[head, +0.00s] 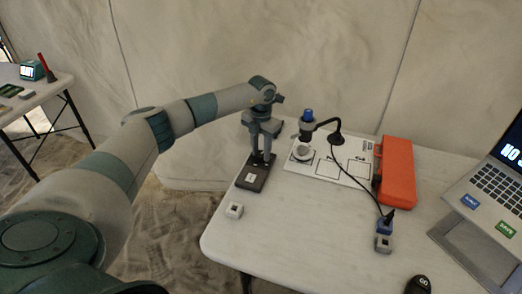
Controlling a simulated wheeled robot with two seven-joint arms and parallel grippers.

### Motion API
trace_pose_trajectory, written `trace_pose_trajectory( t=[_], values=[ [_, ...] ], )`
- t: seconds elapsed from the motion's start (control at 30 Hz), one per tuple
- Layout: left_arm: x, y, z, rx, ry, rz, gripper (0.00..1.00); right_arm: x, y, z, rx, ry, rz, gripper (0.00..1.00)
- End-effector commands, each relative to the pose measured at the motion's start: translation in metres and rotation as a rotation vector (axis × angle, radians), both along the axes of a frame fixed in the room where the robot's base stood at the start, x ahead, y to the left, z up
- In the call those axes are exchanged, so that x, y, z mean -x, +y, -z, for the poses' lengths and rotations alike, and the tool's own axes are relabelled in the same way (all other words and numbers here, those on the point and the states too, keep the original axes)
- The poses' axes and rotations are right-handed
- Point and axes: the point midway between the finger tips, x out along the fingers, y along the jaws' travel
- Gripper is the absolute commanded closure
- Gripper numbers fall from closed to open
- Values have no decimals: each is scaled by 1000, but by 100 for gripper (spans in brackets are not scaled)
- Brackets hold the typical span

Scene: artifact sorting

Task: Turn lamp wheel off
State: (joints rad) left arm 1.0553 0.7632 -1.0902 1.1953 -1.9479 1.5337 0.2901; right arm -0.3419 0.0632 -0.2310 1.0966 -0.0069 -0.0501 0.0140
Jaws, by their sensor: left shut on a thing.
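My left gripper (262,158) reaches down from the left arm to the far end of a dark flat box (251,183) with a pale label, near the table's left edge. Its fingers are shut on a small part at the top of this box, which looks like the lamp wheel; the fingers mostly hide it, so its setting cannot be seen. A dark gooseneck lamp (335,137) arches over the white board, with a blue-topped piece (307,116) at its left end. My right gripper is not in view.
A cable runs to a blue plug (385,222) by a grey block (383,243). A small white cube (234,210) and a laptop (490,190) are also there. The front middle is clear.

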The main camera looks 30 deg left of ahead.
Motion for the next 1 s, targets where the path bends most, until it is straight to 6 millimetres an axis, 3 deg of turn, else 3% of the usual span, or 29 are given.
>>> trace_pose_trajectory(
  t=[0.17, 0.37, 0.8, 1.0],
  values=[
    [-1, 1, -2, -1, -2, -167, 92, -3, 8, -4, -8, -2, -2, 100],
    [-1, 1, -3, 0, -2, -357, 92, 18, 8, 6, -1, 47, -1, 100],
    [-1, 1, -2, 0, -3, -689, 92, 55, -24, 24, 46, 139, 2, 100],
    [-1, 2, -2, 0, -4, -754, 92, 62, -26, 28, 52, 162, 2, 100]
  ],
)
